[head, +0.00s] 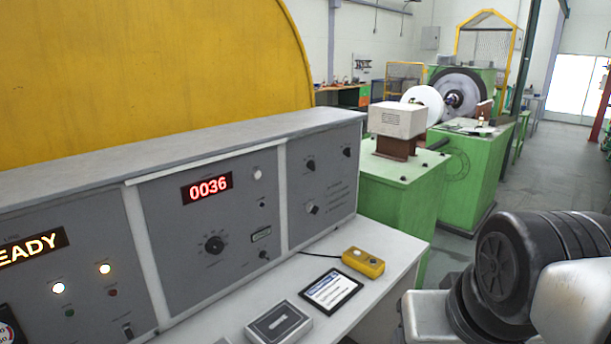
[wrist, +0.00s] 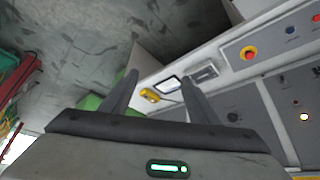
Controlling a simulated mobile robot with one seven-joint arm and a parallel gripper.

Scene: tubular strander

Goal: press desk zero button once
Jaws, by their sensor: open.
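The control desk (head: 95,200) fills the left of the head view. Its middle panel carries a red display (head: 207,187) reading 0036. Beside the display are a pale round button or lamp (head: 258,175) and a small dark control (head: 262,205). A yellow box with buttons (head: 363,262) lies on the desk shelf; it also shows in the wrist view (wrist: 150,95). I cannot read which control is the zero button. My gripper (wrist: 158,78) is open and empty, its two fingers apart, and away from the desk. In the head view only my arm shows at lower right.
A tablet (head: 331,290) and a grey box (head: 278,326) lie on the shelf. The wrist view shows a red button on a yellow ring (wrist: 249,53) on the desk. Green machinery (head: 400,195) stands beyond the desk. Grey floor (head: 545,165) is open at right.

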